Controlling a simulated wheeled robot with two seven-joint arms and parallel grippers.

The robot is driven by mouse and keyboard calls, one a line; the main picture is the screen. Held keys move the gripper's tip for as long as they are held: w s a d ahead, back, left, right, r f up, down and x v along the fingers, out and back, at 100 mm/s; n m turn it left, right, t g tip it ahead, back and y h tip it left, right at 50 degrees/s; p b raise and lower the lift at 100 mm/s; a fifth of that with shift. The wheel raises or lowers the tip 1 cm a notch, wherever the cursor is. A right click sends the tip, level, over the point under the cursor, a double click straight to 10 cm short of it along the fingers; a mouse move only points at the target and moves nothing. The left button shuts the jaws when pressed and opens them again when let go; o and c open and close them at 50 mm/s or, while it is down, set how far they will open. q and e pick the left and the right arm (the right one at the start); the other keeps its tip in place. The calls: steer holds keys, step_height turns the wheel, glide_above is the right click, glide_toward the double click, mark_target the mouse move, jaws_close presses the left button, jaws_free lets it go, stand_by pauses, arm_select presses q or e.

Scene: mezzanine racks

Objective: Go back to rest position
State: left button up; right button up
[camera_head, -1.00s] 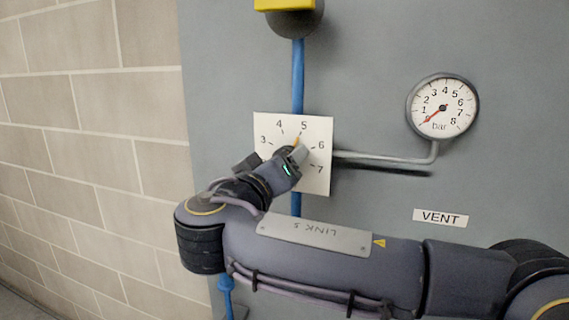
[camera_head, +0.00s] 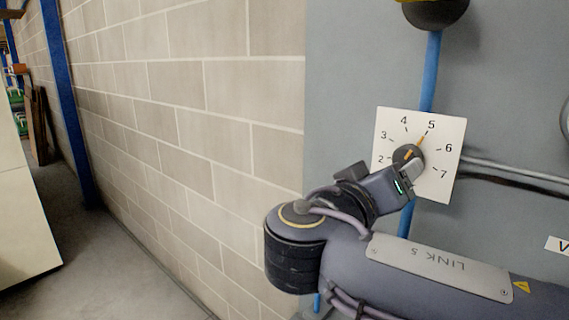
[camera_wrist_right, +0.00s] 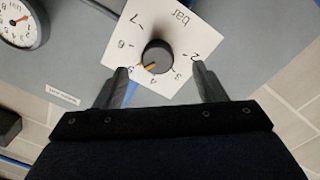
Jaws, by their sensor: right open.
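My right gripper (camera_head: 391,174) is in front of the dial plate in the head view, its arm coming in from the lower right. In the right wrist view its two fingers (camera_wrist_right: 158,85) are spread apart with nothing between them. A round dark knob (camera_head: 408,156) with an orange pointer sits on the white numbered plate (camera_head: 452,131). The pointer is at about 5. In the wrist view the knob (camera_wrist_right: 157,57) lies beyond the fingertips, apparently clear of them. My left gripper is not in view.
A blue pipe (camera_head: 430,72) runs down the grey panel (camera_head: 345,85) behind the plate. A grey side pipe (camera_head: 515,172) leads right. A gauge (camera_wrist_right: 20,20) shows in the wrist view. A block wall (camera_head: 220,110) and blue post (camera_head: 66,100) stand left, with open floor (camera_head: 110,265) between wall and pale cabinet (camera_head: 22,220).

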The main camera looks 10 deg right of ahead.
steer(key=s+d+f+n+g+y+p, duration=0.2)
steer(key=s+d+f+g+y, duration=0.15)
steer(key=f, duration=0.45)
steer(key=s+d+f+n+g+y+p, duration=0.25)
steer(key=s+d+f, duration=0.2)
steer(key=f, duration=0.25)
steer(key=s+a+f+m+y+p, duration=0.3)
steer(key=s+a+f+y, duration=0.6)
steer(key=y, duration=0.2)
steer(key=shift+a+f+y, duration=0.2)
steer(key=shift+y, duration=0.2)
steer(key=shift+s, duration=0.1)
